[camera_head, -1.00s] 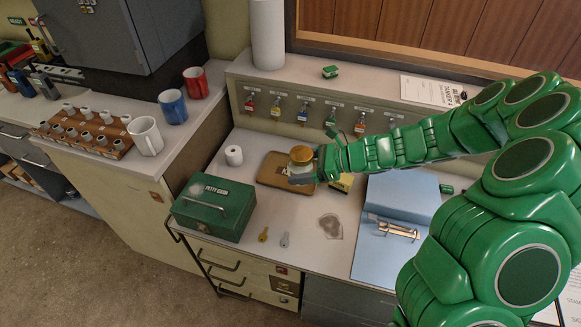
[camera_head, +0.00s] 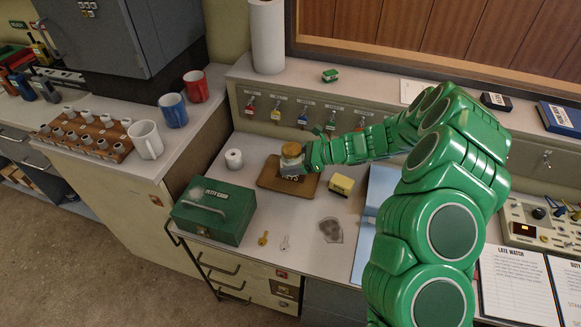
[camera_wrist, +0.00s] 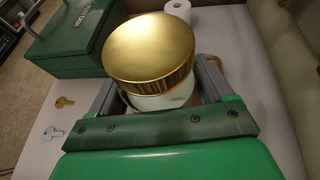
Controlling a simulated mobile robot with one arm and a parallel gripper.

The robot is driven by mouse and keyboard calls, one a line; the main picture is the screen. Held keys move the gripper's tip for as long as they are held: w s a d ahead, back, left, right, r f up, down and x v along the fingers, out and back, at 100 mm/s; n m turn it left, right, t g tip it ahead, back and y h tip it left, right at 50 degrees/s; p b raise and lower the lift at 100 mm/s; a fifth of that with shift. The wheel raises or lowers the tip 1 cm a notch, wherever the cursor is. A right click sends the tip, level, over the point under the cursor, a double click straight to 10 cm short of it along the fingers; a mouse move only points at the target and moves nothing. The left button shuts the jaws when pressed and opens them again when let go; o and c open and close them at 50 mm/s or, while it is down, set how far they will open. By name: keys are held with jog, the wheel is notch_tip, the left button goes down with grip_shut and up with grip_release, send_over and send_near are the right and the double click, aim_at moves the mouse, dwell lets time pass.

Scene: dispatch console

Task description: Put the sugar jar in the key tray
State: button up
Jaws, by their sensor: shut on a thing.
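The sugar jar (camera_head: 291,158) is a small clear jar with a gold lid. My gripper (camera_head: 294,168) is shut on it, and the jar stands upright between the fingers. In the wrist view the gold lid (camera_wrist: 150,48) fills the middle, with a grey finger on each side of the jar. The key tray (camera_head: 270,184) is a brown tray with lettering on the desk. The jar is over the back part of the tray in the head view. Whether its base touches the tray is hidden.
A green petty cash box (camera_head: 214,209) stands left of the tray, and a white roll (camera_head: 234,158) behind it. A yellow box (camera_head: 342,184) is close to the tray's right. Two keys (camera_head: 264,238) lie in front. Hanging keys (camera_head: 276,110) line the panel behind.

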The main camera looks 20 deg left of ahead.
jog(key=shift+w+a+f, duration=0.2)
jog(key=shift+w+f, duration=0.2)
jog(key=shift+f, duration=0.15)
jog(key=shift+w+a+f, duration=0.2)
jog(key=shift+w+f, duration=0.2)
jog(key=shift+f, duration=1.5)
jog(key=shift+f, duration=0.1)
jog(key=o, duration=1.3)
jog(key=shift+d+r, duration=0.2)
jog(key=shift+d, duration=0.05)
jog(key=v, duration=1.1)
jog(key=shift+d+r, duration=0.15)
jog(key=shift+d, duration=0.05)
